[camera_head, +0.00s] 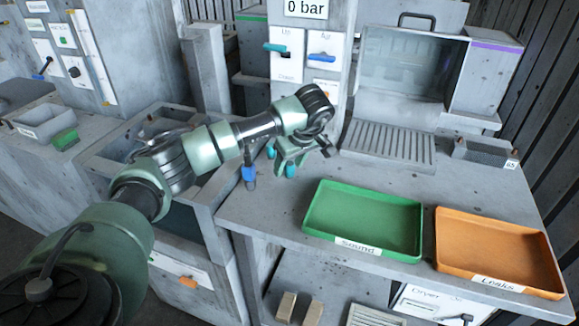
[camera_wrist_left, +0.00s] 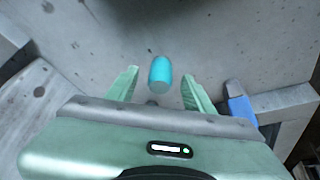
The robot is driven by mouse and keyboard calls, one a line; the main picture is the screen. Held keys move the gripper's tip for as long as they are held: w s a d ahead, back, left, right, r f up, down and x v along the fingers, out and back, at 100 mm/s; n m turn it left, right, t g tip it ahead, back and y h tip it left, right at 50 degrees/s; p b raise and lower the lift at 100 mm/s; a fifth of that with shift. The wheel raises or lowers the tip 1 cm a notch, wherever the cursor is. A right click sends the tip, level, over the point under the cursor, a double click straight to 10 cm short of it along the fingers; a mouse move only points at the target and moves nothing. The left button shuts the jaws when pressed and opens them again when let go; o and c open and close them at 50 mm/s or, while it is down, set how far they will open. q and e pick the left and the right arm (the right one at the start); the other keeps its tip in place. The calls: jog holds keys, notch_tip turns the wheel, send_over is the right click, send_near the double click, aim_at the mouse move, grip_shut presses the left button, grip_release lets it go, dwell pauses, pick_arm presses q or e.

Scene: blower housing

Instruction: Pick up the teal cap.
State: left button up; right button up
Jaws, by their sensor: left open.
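The teal cap (camera_wrist_left: 160,75) is a small rounded cylinder on the grey bench top in the left wrist view. It shows between the two pale green fingers of my left gripper (camera_head: 281,164), with a gap on both sides. The gripper is open, holds nothing and points down close over the bench near its left edge. In the head view small teal patches show at the fingers. I cannot tell there which is the cap, or how high the fingertips are above the bench. My right gripper is not in view.
A blue and grey piece (camera_head: 249,173) is at the bench's left edge, close to my gripper. A green tray (camera_head: 409,255) labelled Sound and an orange tray (camera_head: 545,290) labelled Leaks lie to the right. A ribbed grate (camera_head: 390,148) is behind. Bare bench lies between gripper and green tray.

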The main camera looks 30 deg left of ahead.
aim_at(290, 163)
pick_arm(q)
grip_shut()
jog(key=shift+r, duration=0.15)
notch_tip(290, 163, up, 20)
dwell(0.5)
